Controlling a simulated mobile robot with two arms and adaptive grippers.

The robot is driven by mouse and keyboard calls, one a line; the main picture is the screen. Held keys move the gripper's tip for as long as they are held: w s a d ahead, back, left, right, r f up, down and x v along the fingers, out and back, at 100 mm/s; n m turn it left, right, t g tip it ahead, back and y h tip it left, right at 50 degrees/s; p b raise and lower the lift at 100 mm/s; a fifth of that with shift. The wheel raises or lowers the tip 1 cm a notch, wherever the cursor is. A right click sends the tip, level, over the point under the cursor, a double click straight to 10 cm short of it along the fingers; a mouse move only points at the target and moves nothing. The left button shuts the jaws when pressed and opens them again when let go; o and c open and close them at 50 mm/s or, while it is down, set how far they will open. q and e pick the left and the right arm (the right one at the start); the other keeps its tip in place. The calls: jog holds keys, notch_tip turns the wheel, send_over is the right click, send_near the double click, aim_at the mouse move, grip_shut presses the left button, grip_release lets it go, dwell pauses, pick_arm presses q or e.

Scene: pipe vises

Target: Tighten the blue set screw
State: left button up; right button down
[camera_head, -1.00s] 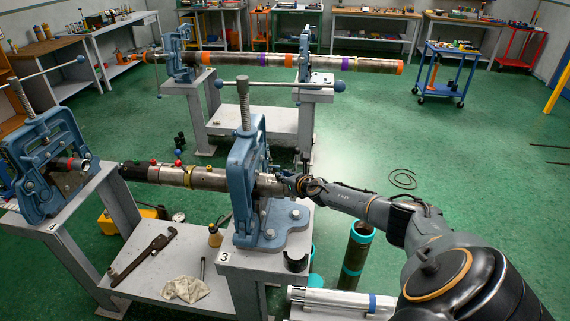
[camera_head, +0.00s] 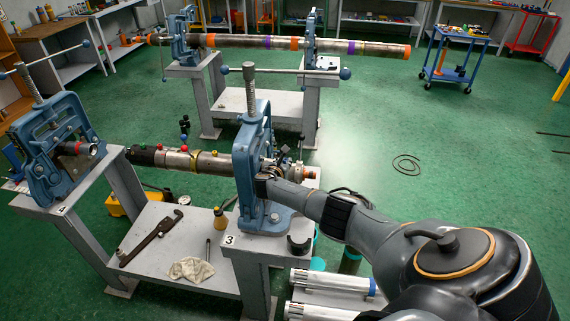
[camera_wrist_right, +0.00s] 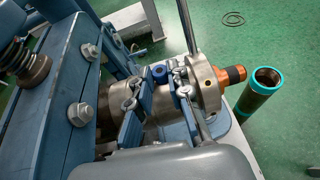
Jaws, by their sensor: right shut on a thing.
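The blue set screw (camera_wrist_right: 160,74) shows in the right wrist view as a small blue round head on the metal pipe. My right gripper (camera_wrist_right: 158,82) is shut with its fingers on either side of it. In the head view my right gripper (camera_head: 271,180) is at the right side of the vise marked 3 (camera_head: 252,150), by the pipe's end. There the screw is hidden or too small to make out. The pipe (camera_head: 215,165) lies level through this vise and reaches left toward the vise marked 4 (camera_head: 58,160). My left gripper is not in view.
A collar (camera_wrist_right: 205,80) with an orange end piece sits beyond the screw. A thin rod (camera_wrist_right: 186,22) rises beside it. A teal-rimmed tube (camera_wrist_right: 259,92) stands to the right. A wrench (camera_head: 150,238) and a rag (camera_head: 191,270) lie on the lower shelf.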

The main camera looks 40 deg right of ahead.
jog(key=shift+w+r+m+g+h, duration=0.15)
jog(key=shift+m+g+h, duration=0.15)
jog(key=shift+m, duration=0.1)
jog(key=c, duration=1.3)
grip_release()
jog(key=shift+o, duration=0.2)
jog(key=shift+a, duration=0.1)
jog(key=shift+s+a, duration=0.2)
jog(key=shift+a, duration=0.1)
jog(key=v, duration=1.1)
jog(key=shift+r, duration=0.2)
